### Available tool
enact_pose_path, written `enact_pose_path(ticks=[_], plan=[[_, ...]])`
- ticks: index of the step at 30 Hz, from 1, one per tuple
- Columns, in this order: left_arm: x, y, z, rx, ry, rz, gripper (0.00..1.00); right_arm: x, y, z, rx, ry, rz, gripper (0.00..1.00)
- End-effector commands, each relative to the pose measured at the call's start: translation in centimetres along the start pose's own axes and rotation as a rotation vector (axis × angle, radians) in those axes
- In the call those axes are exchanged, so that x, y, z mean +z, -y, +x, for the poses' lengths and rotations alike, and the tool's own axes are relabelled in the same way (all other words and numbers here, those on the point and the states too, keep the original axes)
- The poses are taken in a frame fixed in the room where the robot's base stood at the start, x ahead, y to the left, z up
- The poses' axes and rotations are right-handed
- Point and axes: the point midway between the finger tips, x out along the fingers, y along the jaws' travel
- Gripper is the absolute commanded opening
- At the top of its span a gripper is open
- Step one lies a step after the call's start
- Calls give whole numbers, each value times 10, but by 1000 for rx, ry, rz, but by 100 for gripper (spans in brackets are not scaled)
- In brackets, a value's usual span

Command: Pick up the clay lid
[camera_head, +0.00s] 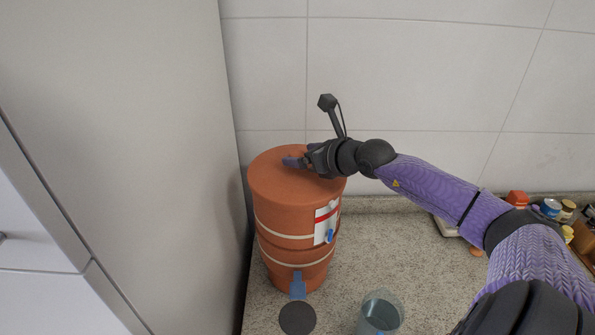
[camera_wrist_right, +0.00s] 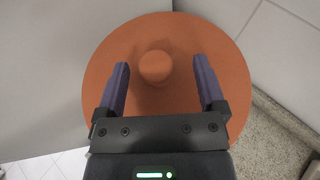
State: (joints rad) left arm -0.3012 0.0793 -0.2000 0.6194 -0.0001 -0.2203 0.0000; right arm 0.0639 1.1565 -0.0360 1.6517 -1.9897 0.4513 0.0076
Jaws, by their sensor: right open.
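The clay lid (camera_head: 277,176) is a round orange-brown disc on top of a clay water filter (camera_head: 285,220) on the counter. In the right wrist view the lid (camera_wrist_right: 188,40) fills the middle, with a small round knob (camera_wrist_right: 155,67) at its centre. My right gripper (camera_head: 291,162) is over the lid; in the wrist view its purple fingers (camera_wrist_right: 161,78) are open, one on each side of the knob and apart from it. In the head view the fingers and hand hide the knob. My left gripper is not in view.
A grey cabinet side (camera_head: 150,130) stands close left of the filter, and a tiled wall (camera_head: 420,80) is behind. A glass (camera_head: 381,314) and a dark round disc (camera_head: 297,318) are in front. Small jars (camera_head: 550,208) stand at the right. The speckled counter (camera_head: 385,245) between is clear.

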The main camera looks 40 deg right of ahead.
Motion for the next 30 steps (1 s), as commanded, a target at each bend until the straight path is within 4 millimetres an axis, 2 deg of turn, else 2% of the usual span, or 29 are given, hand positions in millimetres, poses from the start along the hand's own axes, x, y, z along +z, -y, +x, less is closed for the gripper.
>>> enact_pose_path(ticks=[7, 17, 27, 30], plan=[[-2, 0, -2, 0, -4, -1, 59, -1, -3, 30, -1, 2, 5, 89], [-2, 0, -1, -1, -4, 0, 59, -2, -3, 35, 1, 0, 1, 89], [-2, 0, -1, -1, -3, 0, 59, -1, -3, 35, 0, 0, 1, 17], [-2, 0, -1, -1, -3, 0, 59, -1, -3, 35, 0, 0, 1, 0]])
